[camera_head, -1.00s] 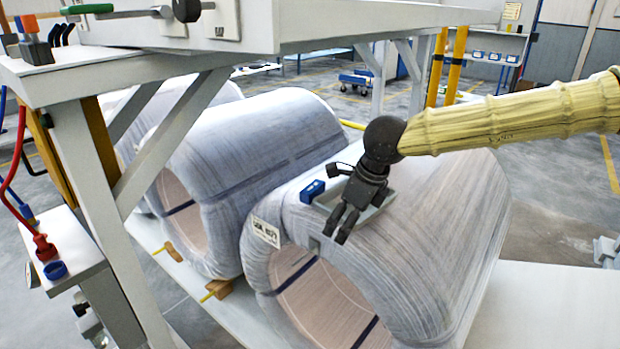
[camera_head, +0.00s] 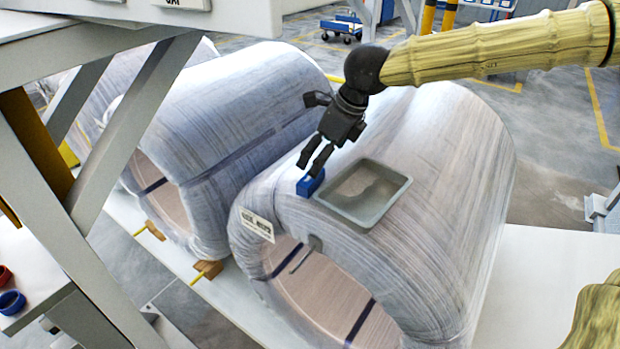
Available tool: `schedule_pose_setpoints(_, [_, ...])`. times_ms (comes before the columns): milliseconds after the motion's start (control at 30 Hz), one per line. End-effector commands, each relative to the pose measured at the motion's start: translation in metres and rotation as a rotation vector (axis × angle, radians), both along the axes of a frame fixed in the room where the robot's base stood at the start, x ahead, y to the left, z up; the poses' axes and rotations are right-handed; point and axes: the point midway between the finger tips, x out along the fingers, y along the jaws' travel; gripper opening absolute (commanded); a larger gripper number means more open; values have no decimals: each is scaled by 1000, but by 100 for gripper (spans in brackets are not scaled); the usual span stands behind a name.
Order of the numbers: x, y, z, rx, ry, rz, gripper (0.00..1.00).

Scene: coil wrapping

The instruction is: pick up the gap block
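A small blue block (camera_head: 310,184), the likeliest gap block, rests on top of the front wrapped coil (camera_head: 440,190), just left of a grey tray (camera_head: 408,190). My gripper (camera_head: 311,167) points down at it from above, with its two fingers spread apart. The fingertips are right over the block's upper edge and hide part of it. I cannot tell whether they touch it. Nothing shows held between the fingers.
A second wrapped coil (camera_head: 235,95) lies behind to the left. Wooden chocks (camera_head: 208,269) sit by the coils on the white platform (camera_head: 535,290). A grey frame (camera_head: 130,130) stands at the left. The shallow tray beside the block appears empty.

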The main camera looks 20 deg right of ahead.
Motion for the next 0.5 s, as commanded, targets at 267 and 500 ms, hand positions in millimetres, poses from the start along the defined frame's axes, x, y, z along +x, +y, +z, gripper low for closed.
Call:
schedule_pose_setpoints(267, [13, 8, -30, -1, 7, 2, 100])
schedule_pose_setpoints(500, [17, 10, -51, -2, 9, 3, 100])
